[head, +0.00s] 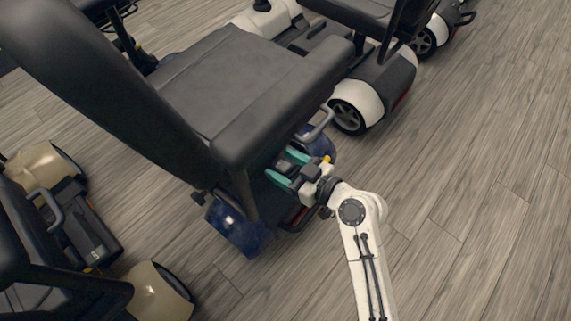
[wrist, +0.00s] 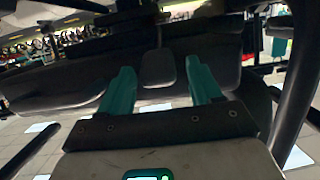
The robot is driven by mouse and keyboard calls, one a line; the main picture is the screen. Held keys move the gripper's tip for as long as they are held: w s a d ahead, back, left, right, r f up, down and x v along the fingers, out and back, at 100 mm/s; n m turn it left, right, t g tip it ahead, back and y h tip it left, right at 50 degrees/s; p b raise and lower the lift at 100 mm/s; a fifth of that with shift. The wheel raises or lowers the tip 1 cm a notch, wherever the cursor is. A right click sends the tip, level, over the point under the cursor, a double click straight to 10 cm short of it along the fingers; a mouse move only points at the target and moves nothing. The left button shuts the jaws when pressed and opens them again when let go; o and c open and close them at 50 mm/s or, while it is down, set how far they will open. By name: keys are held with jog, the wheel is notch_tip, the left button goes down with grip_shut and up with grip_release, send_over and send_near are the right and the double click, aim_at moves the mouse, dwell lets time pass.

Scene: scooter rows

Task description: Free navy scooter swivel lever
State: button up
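The navy scooter (head: 238,228) stands in the middle of the head view, with a dark grey padded seat (head: 225,85) and glossy navy rear covers. My gripper (head: 279,163), with teal fingers, reaches in low beside the seat, above the scooter's rear body. In the wrist view my gripper (wrist: 160,66) is open, its two fingers well apart. A dark, rounded paddle-like part (wrist: 158,68) shows between the fingers; I cannot tell whether it is the swivel lever or whether a finger touches it. The seat hides much of the area beneath it in the head view.
A beige scooter (head: 158,293) stands close at the lower left. A white scooter (head: 358,97) stands just behind the navy one, to the upper right. A grey curved handle (head: 318,127) rises near my gripper. The wood-look floor (head: 475,190) on the right is clear.

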jog(key=shift+d, duration=0.1)
jog(key=p+v, duration=0.2)
jog(key=v, duration=0.8)
jog(key=shift+s+d, duration=0.2)
jog(key=shift+s, duration=0.05)
jog(key=s+d+f+m+g+h, duration=0.45)
jog(key=s+d+f+h, duration=0.25)
jog(key=s+d, duration=0.3)
jog(key=s+d+r+m+g+h, duration=0.1)
jog(key=s+d+m+g+h, duration=0.2)
jog(key=s+d+m+h, duration=0.6)
notch_tip(320, 180, up, 26)
jog(key=s+d+n+y+p, duration=0.1)
jog(key=d+n+y+p, duration=0.1)
jog(key=p, duration=2.4)
jog(key=shift+s+y, duration=0.15)
jog(key=shift+y, duration=0.45)
